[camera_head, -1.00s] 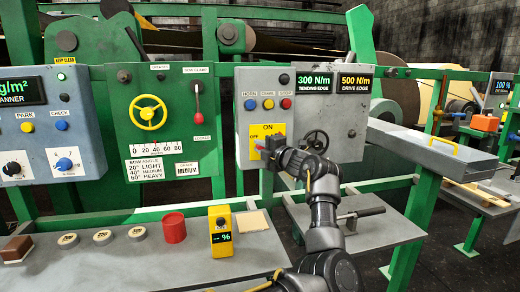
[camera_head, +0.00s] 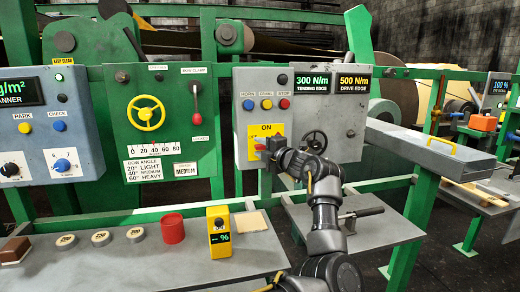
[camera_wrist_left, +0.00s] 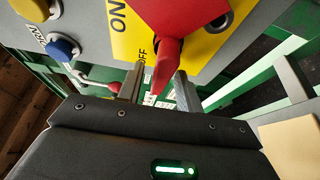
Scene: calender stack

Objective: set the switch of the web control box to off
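The web control box (camera_head: 245,125) is a grey panel with a yellow plate (camera_head: 265,130) marked ON at the top and OFF at the left. The red switch handle (camera_wrist_left: 167,62) is large in the left wrist view, its tip pointing down there, beside the OFF label. In the head view the handle points left, towards the OFF side. My left gripper (camera_head: 266,150) is at the switch. In the left wrist view its two fingers (camera_wrist_left: 158,88) stand apart on either side of the handle's tip, with a gap visible. My right gripper is not in view.
Blue, yellow and red buttons (camera_head: 267,104) sit above the plate, and a black handwheel (camera_head: 315,141) is to its right. A grey table (camera_head: 150,262) below holds a red cup (camera_head: 173,228), a yellow meter (camera_head: 220,232) and several discs.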

